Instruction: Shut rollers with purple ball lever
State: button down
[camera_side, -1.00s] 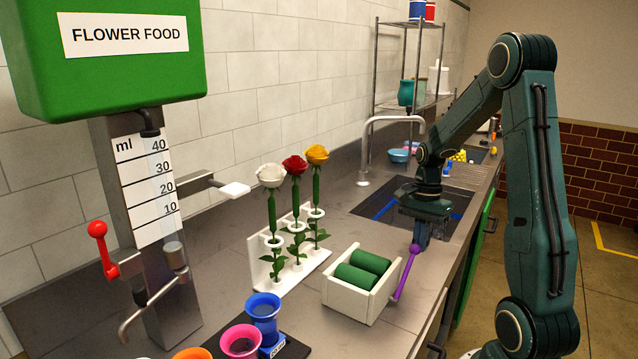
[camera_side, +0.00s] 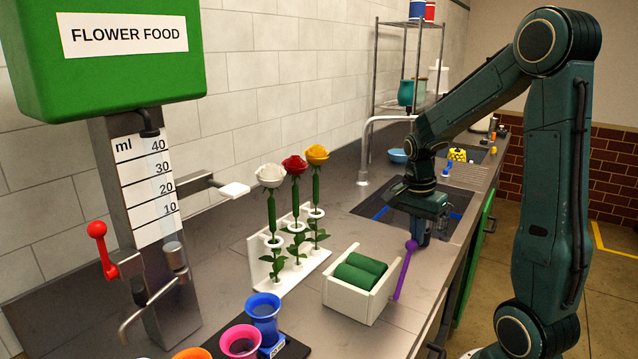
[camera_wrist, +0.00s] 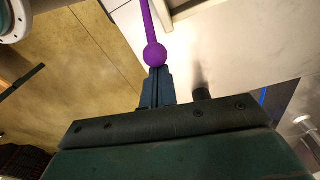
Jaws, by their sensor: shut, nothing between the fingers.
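The purple ball lever (camera_side: 405,270) stands at the right side of a white box, tilted slightly, its ball at the top. The box (camera_side: 346,302) holds two green rollers (camera_side: 361,267), which lie close together. My gripper (camera_side: 418,240) is shut and points down just behind and right of the ball. In the wrist view, the lever's purple ball (camera_wrist: 155,55) sits right at the tips of my shut fingers (camera_wrist: 157,72). Nothing is between the fingers. I cannot tell for sure whether they touch the ball.
White, red and yellow roses stand in a white rack (camera_side: 300,270) left of the box. A sink (camera_side: 375,207) lies behind my gripper. Colored cups (camera_side: 263,312) stand at the front, near the flower food dispenser (camera_side: 140,190). The counter in front of the box is clear.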

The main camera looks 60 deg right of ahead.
jog(key=shift+a+f, duration=0.1)
notch_tip(320, 180, up, 9)
jog(key=d, duration=0.2)
jog(key=shift+d+r, duration=0.2)
jog(key=shift+d, duration=0.1)
dwell(0.7)
jog(key=s+a+r+n+t, duration=0.1)
jog(key=s+a+n+t, duration=0.2)
jog(key=a+n, duration=0.7)
jog(key=s+a+r+n+t+y, duration=0.1)
jog(key=s+a+n+t, duration=0.2)
jog(key=a+n, duration=0.7)
jog(key=a, duration=0.3)
jog(key=shift+s+a+r, duration=0.15)
jog(key=shift+a+r, duration=0.1)
jog(key=shift+r, duration=0.05)
